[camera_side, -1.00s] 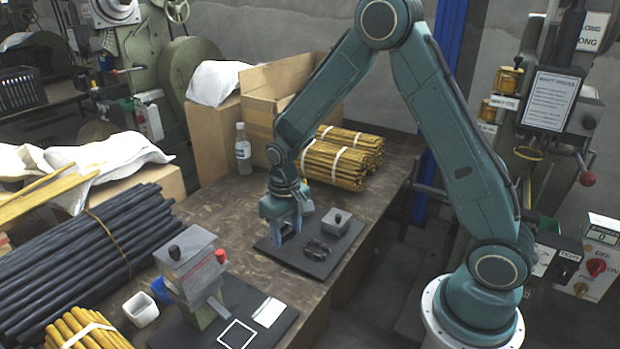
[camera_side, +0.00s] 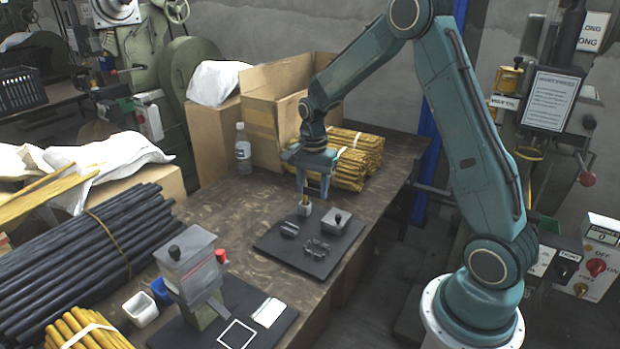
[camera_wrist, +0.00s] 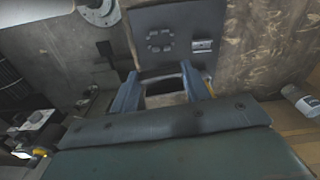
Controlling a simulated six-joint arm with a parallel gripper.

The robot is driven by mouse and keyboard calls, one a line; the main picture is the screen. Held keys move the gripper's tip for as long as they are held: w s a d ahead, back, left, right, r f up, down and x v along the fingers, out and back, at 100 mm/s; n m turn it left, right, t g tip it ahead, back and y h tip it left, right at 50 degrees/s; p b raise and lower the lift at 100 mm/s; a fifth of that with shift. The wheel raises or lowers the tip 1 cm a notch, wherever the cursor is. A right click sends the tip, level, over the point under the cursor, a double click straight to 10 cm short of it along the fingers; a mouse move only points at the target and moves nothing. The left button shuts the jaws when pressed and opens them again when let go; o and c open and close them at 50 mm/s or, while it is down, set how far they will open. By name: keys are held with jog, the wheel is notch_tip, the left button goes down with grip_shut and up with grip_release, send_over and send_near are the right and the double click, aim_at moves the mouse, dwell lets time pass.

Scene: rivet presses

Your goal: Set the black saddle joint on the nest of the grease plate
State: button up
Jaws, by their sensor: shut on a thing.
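A grey box with a black knob (camera_side: 336,220) stands on the plate right of the pot. Bundled yellow sticks (camera_side: 345,165) and a bottle (camera_side: 242,150) are behind. A press with a red knob (camera_side: 190,275) stands front left. Table between is clear.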

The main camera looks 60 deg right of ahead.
jog(key=shift+d+r+m, duration=0.2)
jog(key=shift+d+m, duration=0.35)
jog(key=shift+m, duration=0.05)
send_over(315, 253)
notch_tip(315, 253, down, 16)
jog(key=shift+f, duration=0.1)
dwell(0.3)
jog(key=shift+f, duration=0.1)
jog(key=shift+f, duration=1.8)
jog(key=shift+f, duration=0.4)
